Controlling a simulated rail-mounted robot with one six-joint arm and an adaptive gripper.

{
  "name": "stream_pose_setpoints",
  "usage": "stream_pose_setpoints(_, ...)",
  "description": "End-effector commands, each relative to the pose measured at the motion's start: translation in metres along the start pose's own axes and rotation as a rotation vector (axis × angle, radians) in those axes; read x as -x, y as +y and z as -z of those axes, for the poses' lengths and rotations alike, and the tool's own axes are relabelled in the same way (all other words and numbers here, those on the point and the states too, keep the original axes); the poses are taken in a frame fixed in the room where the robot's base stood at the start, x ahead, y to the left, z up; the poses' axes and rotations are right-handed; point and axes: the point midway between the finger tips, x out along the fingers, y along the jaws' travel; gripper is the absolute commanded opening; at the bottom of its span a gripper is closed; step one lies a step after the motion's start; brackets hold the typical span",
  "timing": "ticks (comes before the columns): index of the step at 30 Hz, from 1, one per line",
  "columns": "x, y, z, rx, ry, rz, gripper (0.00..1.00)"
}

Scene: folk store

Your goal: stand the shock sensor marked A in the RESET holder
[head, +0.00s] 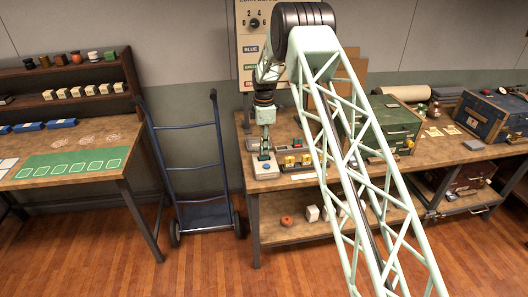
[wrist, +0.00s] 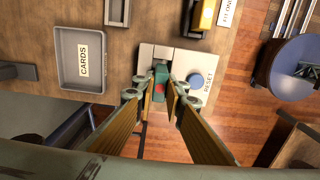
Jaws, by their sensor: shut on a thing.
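The RESET holder is a pale grey block (wrist: 185,61) with a blue round button and the word RESET, in the upper middle of the wrist view. It also shows at the left front of the bench in the head view (head: 265,170). My gripper (wrist: 160,92) is shut on a small teal-green block with a red spot, the shock sensor (wrist: 160,74). The sensor is at the holder's left part, beside the button. I cannot tell whether it is seated or just above. No letter A is legible. In the head view my gripper (head: 265,147) points down over the holder.
A grey CARDS tray (wrist: 104,62) lies left of the holder in the wrist view. A yellow-topped device (wrist: 204,14) and a label are close above it. The bench's front edge is near. A blue hand truck (head: 200,150) stands left of the bench (head: 275,186).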

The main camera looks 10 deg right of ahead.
Motion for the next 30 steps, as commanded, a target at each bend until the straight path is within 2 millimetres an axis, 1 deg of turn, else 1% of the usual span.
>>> stream_pose_setpoints(3,-0.011,0.000,0.000,0.000,0.000,0.001,0.00)
stream_pose_setpoints(6,-0.016,0.000,0.000,0.000,0.000,0.000,0.00)
stream_pose_setpoints(20,-0.020,0.000,0.000,0.000,0.000,0.000,0.00)
stream_pose_setpoints(21,-0.020,0.000,0.000,0.000,0.000,0.000,0.12)
stream_pose_setpoints(25,-0.019,0.000,0.000,0.000,0.000,0.000,0.23)
stream_pose_setpoints(30,-0.019,0.000,0.000,0.000,0.000,0.000,0.25)
